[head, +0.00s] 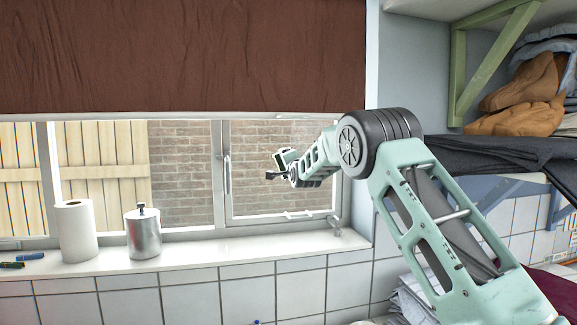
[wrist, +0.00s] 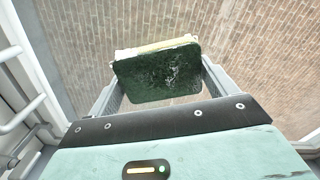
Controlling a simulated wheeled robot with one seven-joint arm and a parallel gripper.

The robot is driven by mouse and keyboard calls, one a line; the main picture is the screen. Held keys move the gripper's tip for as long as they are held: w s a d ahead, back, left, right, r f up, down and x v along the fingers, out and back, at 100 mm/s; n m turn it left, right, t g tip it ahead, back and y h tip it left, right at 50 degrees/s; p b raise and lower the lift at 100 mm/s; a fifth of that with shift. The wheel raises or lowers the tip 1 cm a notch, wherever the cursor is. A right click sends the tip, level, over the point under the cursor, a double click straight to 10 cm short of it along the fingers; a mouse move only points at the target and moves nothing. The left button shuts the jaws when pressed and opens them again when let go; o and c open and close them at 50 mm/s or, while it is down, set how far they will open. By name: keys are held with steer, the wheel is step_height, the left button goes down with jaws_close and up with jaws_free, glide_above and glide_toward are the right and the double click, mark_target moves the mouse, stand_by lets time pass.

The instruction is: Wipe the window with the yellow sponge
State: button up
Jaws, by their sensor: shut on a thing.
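The sponge (wrist: 157,75) shows a dark green scouring face and a pale yellowish edge in the wrist view. My gripper (wrist: 162,84) is shut on it, with a grey finger at each side. In the head view my gripper (head: 277,168) is in front of the right pane of the window (head: 250,190); the sponge is too small to make out there. Brick wall shows through the glass behind the sponge. I cannot tell whether the sponge touches the pane.
A paper towel roll (head: 75,231) and a metal canister (head: 143,234) stand on the white sill (head: 200,256), left of my arm. A brown blind (head: 180,55) covers the top. A shelf with folded cloths (head: 520,100) is at right. White window handles (head: 227,175) stick out.

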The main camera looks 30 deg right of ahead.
steer(key=shift+w+d, duration=0.1)
steer(key=shift+w, duration=0.25)
steer(key=shift+d, duration=0.1)
steer(key=s+d+b, duration=0.3)
steer(key=d, duration=0.8)
steer(key=shift+d, duration=0.3)
stand_by(0.6)
steer(key=shift+r, duration=0.1)
steer(key=shift+w+a+b, duration=0.25)
steer(key=shift+w+a, duration=0.3)
steer(key=shift+a, duration=1.4)
steer(key=shift+w+a+b, duration=0.25)
steer(key=shift+w+a, duration=0.25)
steer(key=shift+a, duration=1.5)
steer(key=shift+w+a+b, duration=0.25)
steer(key=shift+w+a, duration=0.3)
steer(key=shift+a, duration=1.4)
